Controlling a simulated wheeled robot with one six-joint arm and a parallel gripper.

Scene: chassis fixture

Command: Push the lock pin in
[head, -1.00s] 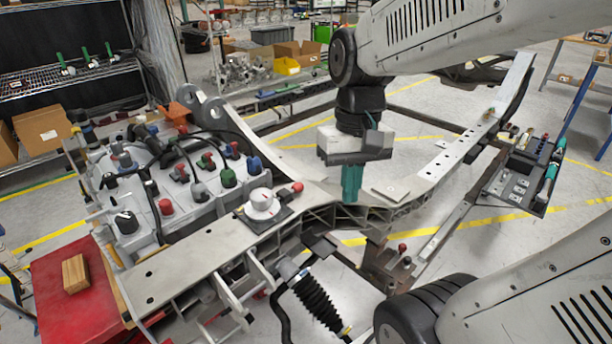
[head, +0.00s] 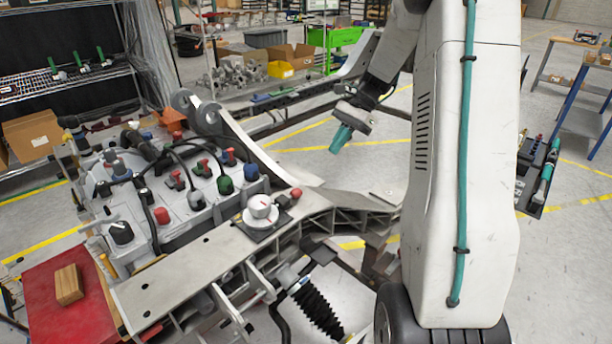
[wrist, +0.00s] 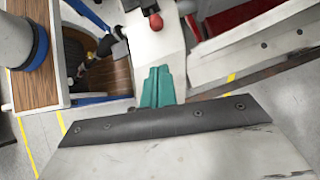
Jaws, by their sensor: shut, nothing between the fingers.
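A red ball knob (head: 296,193) with a small dark block (head: 282,201) sits on the pale chassis beam, right of a white round dial (head: 261,210). It looks like the lock pin's head, but how far in the pin sits cannot be told. A red knob (wrist: 156,22) also shows in the wrist view, beyond my fingertips. My gripper (head: 341,138) has teal fingers and is tilted, up and behind the knob in the head view, apart from it. In the wrist view its fingers (wrist: 157,88) are together and empty.
A grey housing with colored knobs and hoses (head: 200,185) fills the left. A red table (head: 60,310) carries a wooden block (head: 69,285). A tool tray (head: 537,175) stands at right. Open space lies inside the chassis frame below my gripper.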

